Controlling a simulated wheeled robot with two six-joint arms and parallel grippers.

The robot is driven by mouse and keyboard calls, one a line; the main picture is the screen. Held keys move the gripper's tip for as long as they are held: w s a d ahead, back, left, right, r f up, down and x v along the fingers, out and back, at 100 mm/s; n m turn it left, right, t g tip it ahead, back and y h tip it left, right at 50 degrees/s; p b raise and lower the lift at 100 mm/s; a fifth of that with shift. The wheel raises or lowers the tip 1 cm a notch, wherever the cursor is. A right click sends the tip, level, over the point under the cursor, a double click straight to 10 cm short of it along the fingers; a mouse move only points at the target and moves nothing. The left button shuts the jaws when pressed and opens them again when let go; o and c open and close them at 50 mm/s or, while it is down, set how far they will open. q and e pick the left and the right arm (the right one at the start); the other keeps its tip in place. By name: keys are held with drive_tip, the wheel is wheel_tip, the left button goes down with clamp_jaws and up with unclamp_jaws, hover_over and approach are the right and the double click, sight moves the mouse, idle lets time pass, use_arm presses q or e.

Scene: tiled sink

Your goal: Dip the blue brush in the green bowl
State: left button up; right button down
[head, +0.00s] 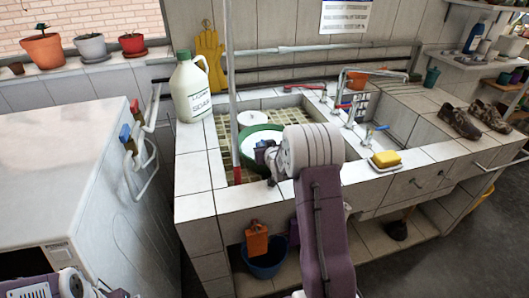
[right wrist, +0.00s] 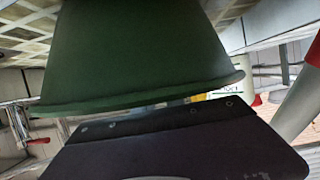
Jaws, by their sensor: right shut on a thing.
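The green bowl (head: 277,131) is in the left sink basin, with something pale inside it. My right gripper (head: 266,156) is at the near side of the bowl and shut on it. In the right wrist view the bowl's green wall and rim (right wrist: 140,65) fill the upper middle, right against a dark finger (right wrist: 180,145). A small blue thing (head: 125,133), perhaps the blue brush, is at the white rack on the left; I cannot make out its shape. My left gripper (head: 112,292) is only partly in view at the bottom left edge, and its jaws are unclear.
A grey pole with a red lower end (head: 237,170) stands in the basin, left of the bowl. A white jug (head: 192,92) is on the counter's back left. A yellow sponge (head: 386,158) and shoes (head: 460,122) are to the right. A pale cabinet (head: 60,150) stands at left.

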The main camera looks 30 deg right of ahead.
wheel_tip(320, 180, up, 11)
drive_tip(key=p, duration=0.7)
drive_tip(key=shift+w, duration=0.1)
idle(0.9)
